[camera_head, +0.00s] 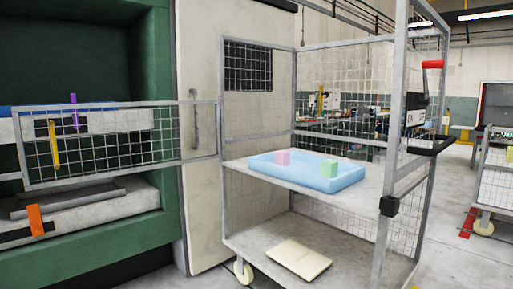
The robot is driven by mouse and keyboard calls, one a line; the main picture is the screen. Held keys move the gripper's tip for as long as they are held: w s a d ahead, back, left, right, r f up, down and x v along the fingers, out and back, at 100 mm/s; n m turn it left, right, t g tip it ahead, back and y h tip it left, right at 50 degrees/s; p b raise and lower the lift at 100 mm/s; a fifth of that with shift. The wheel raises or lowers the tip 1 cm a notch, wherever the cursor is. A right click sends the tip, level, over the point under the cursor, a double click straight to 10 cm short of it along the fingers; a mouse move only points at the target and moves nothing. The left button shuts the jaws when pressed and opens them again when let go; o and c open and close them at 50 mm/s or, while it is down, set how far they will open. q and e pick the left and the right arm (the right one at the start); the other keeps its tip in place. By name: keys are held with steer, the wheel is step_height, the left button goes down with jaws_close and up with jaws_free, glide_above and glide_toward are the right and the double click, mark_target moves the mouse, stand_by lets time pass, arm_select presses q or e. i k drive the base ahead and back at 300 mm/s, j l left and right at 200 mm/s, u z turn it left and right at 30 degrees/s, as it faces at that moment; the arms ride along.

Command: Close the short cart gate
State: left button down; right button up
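The short cart gate (108,148) is a low grey metal frame with wire mesh. It stands open, swung out to the left from the cart's left front post (222,180), across the front of the green press. The cart (300,205) is a tall grey mesh cage with a shelf, and its front is open above and below the shelf. Neither of my grippers is in view.
The green press (150,215) stands behind the gate, with yellow, purple and orange parts near it. A cream flat piece (298,260) lies on the cart's lower deck. A red handle (432,65) is on the right post.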

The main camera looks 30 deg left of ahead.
mark_target(24, 174)
steer(key=j+u, duration=0.15)
steer(key=u, duration=0.7)
steer(key=i+j+u, duration=0.7)
steer(key=i+u, duration=0.2)
steer(key=u, duration=0.15)
